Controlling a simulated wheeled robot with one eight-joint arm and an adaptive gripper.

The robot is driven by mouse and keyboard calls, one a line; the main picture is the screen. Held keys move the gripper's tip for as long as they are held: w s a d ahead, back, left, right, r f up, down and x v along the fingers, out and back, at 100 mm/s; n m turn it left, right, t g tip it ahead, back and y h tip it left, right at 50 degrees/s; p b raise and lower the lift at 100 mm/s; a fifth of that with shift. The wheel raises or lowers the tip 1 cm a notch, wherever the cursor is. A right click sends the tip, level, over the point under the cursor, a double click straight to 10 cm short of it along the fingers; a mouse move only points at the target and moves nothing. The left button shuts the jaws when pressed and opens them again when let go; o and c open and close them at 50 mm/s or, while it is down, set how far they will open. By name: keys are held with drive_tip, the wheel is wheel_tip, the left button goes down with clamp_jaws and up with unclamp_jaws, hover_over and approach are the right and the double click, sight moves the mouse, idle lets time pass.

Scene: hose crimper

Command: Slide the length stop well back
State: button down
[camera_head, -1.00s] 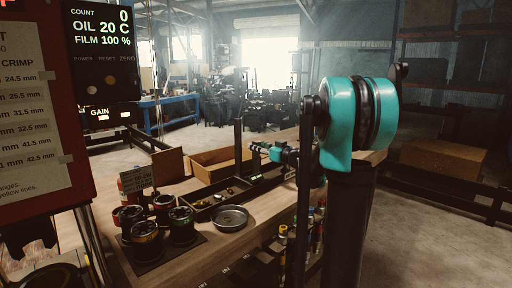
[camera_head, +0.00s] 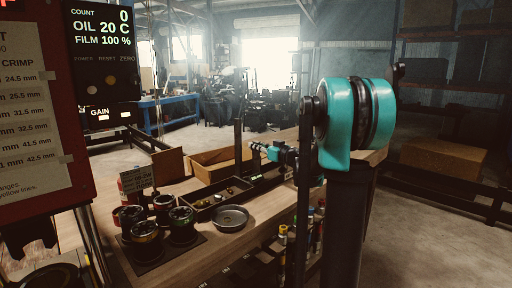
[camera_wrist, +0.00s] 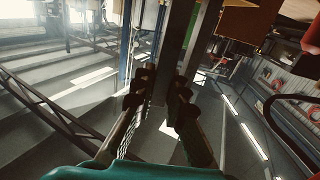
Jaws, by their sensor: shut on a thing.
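A dark upright post (camera_head: 238,150), which looks like the length stop, stands at the bench's far side in the head view. My gripper (camera_head: 251,147) is at its upper half, coming from the right. In the wrist view my gripper (camera_wrist: 163,92) has its two dark fingers on either side of a grey upright bar (camera_wrist: 178,40), which appears to be the same post. The fingers are shut on it. The foot of the post is partly hidden behind the parts tray in the head view.
On the bench, a dark parts tray (camera_head: 212,205), a round metal dish (camera_head: 230,218) and several die pots (camera_head: 145,236) stand near the post. The red crimper panel (camera_head: 35,110) fills the left.

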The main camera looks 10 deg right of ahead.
drive_tip(key=shift+d, duration=0.1)
drive_tip(key=w+d, duration=0.7)
drive_tip(key=d, duration=0.3)
drive_tip(key=w+d, duration=0.7)
drive_tip(key=d, duration=0.3)
drive_tip(key=shift+w, duration=0.35)
drive_tip(key=c, duration=1.5)
unclamp_jaws()
drive_tip(key=shift+c, duration=0.2)
drive_tip(key=v, duration=1.2)
drive_tip(key=shift+s+d, duration=0.1)
